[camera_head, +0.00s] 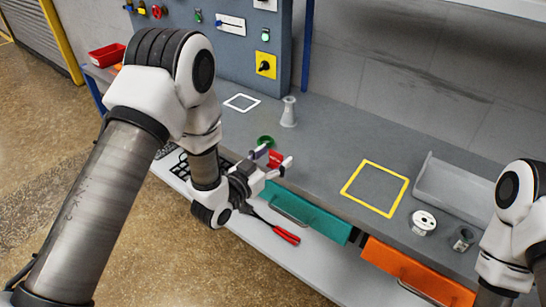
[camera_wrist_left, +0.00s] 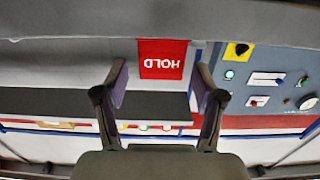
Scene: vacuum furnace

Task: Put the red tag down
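The red tag (camera_head: 275,158) shows in the head view between the fingers of my left gripper (camera_head: 274,164), over the front part of the grey workbench (camera_head: 330,140). In the left wrist view the tag (camera_wrist_left: 163,59) shows upside-down white letters reading HOLD. It sits between and beyond the fingertips of my left gripper (camera_wrist_left: 160,85), with a gap on each side. The fingers are spread apart and do not visibly touch the tag. I cannot tell whether the tag touches the bench. My right arm shows at the right edge, but its gripper is out of view.
A yellow square outline (camera_head: 345,191) and a white one (camera_head: 228,105) mark the bench. A grey flared post (camera_head: 289,112) and a green ring (camera_head: 265,141) stand near the left gripper. A grey tray (camera_head: 455,190) and a white spool (camera_head: 423,222) lie right.

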